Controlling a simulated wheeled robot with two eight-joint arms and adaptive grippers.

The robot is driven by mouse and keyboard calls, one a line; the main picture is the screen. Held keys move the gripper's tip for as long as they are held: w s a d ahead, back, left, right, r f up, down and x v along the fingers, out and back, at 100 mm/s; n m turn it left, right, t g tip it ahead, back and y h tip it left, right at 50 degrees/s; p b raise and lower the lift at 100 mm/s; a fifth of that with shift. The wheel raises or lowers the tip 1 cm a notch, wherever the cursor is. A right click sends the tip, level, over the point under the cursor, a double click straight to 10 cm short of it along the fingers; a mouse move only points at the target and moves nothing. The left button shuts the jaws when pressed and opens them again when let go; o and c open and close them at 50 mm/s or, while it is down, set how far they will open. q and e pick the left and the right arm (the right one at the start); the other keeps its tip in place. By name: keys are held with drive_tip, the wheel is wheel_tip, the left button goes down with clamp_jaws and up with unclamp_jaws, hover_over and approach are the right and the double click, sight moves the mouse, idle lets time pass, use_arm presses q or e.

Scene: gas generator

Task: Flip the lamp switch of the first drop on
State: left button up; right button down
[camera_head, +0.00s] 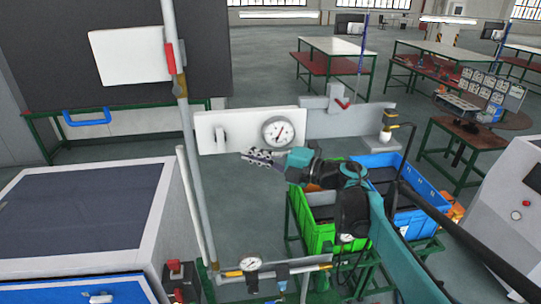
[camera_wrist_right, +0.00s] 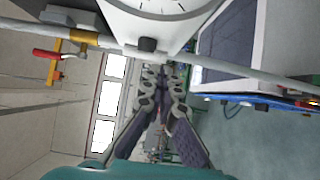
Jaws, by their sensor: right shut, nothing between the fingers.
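A white panel (camera_head: 205,120) stands behind the vertical pipe. It carries a small upright switch-like part (camera_head: 221,136) on its left and a round gauge (camera_head: 281,132) on its right. I cannot tell for sure that this part is the lamp switch. My right gripper (camera_head: 250,158) is shut and empty, in front of the panel's lower edge, below and left of the gauge. Its fingers (camera_wrist_right: 163,75) point away in the right wrist view, below a large white dial (camera_wrist_right: 155,8). Contact with the panel cannot be told. My left gripper is out of view.
A vertical pipe (camera_head: 187,150) with a red-handled valve (camera_head: 171,58) stands left of my right gripper. A green crate (camera_head: 312,236) and a blue crate (camera_head: 418,223) sit below my right arm. A grey cabinet (camera_head: 85,205) fills the left.

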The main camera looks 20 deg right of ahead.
sight(224, 149)
drive_tip(key=p+x, duration=0.1)
drive_tip(key=x, duration=0.4)
drive_tip(key=shift+w+a, duration=0.1)
drive_tip(key=shift+f+b, duration=0.2)
drive_tip(key=shift+b, duration=0.5)
drive_tip(key=shift+m+t, duration=0.3)
